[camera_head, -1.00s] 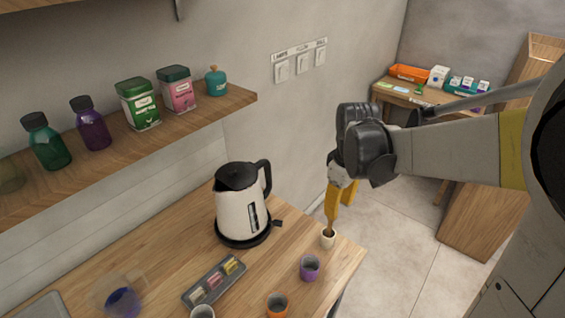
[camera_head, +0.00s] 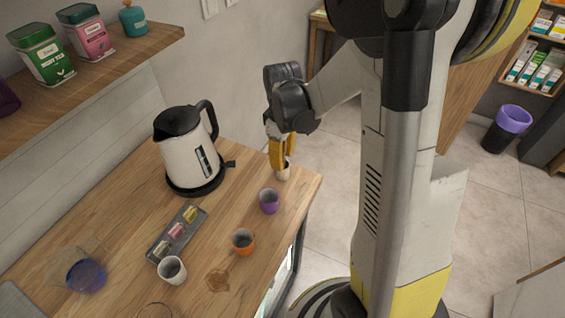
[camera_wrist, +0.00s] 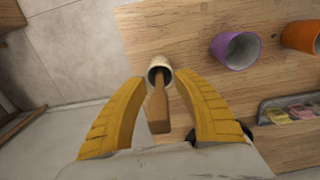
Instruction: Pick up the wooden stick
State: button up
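The wooden stick (camera_wrist: 157,106) stands in a small white cup (camera_wrist: 160,68) near the counter's corner, its upper end toward my wrist camera. My gripper (camera_wrist: 164,84) is open, with its yellow fingers on both sides of the stick and gaps showing between. In the head view my gripper (camera_head: 281,164) points down over the white cup (camera_head: 283,172), and its fingers hide the stick there.
A purple cup (camera_head: 269,201), an orange cup (camera_head: 243,241) and another white cup (camera_head: 172,271) stand along the counter (camera_head: 120,225). A kettle (camera_head: 188,150) stands left of my gripper. A tray (camera_head: 160,249) holds small packets. A shelf (camera_head: 120,61) hangs above.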

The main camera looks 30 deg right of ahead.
jog(key=shift+f, duration=0.35)
jog(key=shift+r, duration=0.1)
grip_shut()
jog(key=shift+r, duration=0.1)
